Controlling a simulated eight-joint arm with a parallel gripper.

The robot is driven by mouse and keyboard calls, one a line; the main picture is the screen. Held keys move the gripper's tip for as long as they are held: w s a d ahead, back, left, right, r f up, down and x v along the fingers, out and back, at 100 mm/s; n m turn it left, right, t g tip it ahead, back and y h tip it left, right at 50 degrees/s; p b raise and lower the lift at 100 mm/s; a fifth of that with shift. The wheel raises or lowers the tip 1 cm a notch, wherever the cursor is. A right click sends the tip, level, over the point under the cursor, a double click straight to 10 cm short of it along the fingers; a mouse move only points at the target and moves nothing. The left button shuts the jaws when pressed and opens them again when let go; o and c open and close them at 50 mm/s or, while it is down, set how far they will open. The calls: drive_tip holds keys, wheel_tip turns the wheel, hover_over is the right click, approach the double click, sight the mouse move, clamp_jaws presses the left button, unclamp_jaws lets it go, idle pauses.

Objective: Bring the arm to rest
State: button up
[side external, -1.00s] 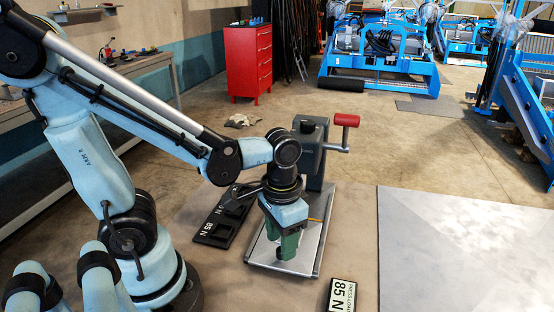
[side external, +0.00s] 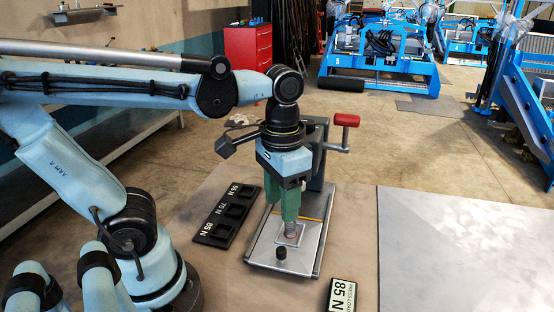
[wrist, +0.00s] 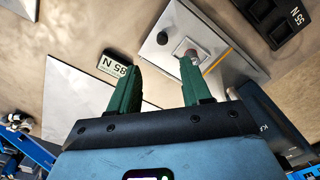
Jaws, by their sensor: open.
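My gripper (side external: 283,208) has two green fingers. It hangs pointing down above the metal base plate of the press (side external: 257,254), its fingers apart with nothing between them. The piece's top is partly hidden.
The press has a red handle (side external: 347,120) on its column behind my gripper. A black slotted rack (side external: 228,216) marked 55, 70 and 85 N lies to the left. An 85 N press load card (side external: 341,295) lies in front. A black knob (side external: 281,253) sits on the plate.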

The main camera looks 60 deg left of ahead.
drive_tip(key=w+a+f+t, duration=0.1)
drive_tip(key=w+a+t, duration=0.2)
drive_tip(key=w+t, duration=0.2)
drive_tip(key=shift+f+t, duration=0.4)
drive_tip(key=shift+t, duration=0.7)
drive_tip(key=shift+w, duration=0.1)
drive_tip(key=o, duration=0.4)
drive_tip(key=shift+r, duration=0.1)
drive_tip(key=shift+c, duration=0.2)
drive_tip(key=o, duration=0.6)
drive_tip(key=s+r+m+g, duration=0.1)
drive_tip(key=s+m, duration=0.1)
drive_tip(key=s+r+m, duration=0.2)
drive_tip(key=m, duration=0.1)
drive_tip(key=s+r+m+g+y, duration=0.1)
drive_tip(key=s+m, duration=0.1)
drive_tip(key=m, duration=0.1)
drive_tip(key=shift+a+r+g, duration=0.25)
drive_tip(key=shift+g, duration=0.05)
drive_tip(key=shift+m, duration=0.7)
drive_tip(key=shift+s+a+x, duration=0.1)
drive_tip(key=shift+s+x, duration=0.05)
drive_tip(key=shift+x, duration=2.15)
drive_tip(key=shift+s+a+x, duration=0.1)
drive_tip(key=shift+s+x, duration=0.1)
drive_tip(key=shift+x, duration=2.1)
